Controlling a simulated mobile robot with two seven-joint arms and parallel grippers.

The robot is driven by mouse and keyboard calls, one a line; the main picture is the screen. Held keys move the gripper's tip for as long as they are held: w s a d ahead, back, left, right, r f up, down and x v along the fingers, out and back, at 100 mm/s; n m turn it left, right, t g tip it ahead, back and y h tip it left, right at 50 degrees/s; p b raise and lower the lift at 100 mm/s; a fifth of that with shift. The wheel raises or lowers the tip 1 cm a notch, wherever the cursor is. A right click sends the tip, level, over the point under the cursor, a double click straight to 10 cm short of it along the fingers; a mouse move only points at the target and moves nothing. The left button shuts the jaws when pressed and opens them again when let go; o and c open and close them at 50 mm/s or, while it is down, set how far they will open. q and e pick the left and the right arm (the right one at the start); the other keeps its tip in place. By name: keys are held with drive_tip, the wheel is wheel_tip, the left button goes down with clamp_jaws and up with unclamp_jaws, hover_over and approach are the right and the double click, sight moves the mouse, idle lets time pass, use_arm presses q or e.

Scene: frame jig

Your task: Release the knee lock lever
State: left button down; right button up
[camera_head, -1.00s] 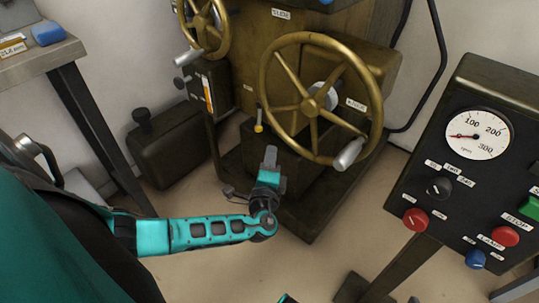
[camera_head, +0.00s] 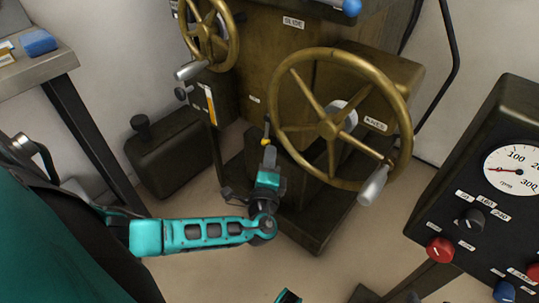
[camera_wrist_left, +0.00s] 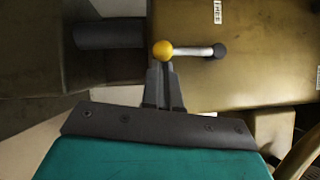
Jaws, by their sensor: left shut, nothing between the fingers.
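The knee lock lever (camera_head: 267,127) is a short rod with a yellow ball knob (camera_head: 265,142) on the brass-coloured machine, left of the large handwheel. In the left wrist view the yellow ball (camera_wrist_left: 163,50) sits at the near end of a pale rod (camera_wrist_left: 192,51) that points right to a dark round end. My left gripper (camera_head: 269,151) is shut and empty. Its fingertips (camera_wrist_left: 160,66) are right at the ball, just below it in both views. I cannot tell whether they touch it. The fingers of my right gripper are not in view.
A large brass handwheel (camera_head: 327,129) with a grey handle (camera_head: 373,186) stands close to the right of my left gripper. A smaller handwheel (camera_head: 208,35) is at the upper left. A control panel (camera_head: 470,190) is at the right, and a dark box (camera_head: 172,155) stands left.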

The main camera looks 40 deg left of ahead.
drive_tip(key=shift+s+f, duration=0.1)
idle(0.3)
use_arm(q)
drive_tip(key=shift+a+f+m, duration=0.1)
drive_tip(key=shift+a+m, duration=0.2)
drive_tip(key=shift+m, duration=0.1)
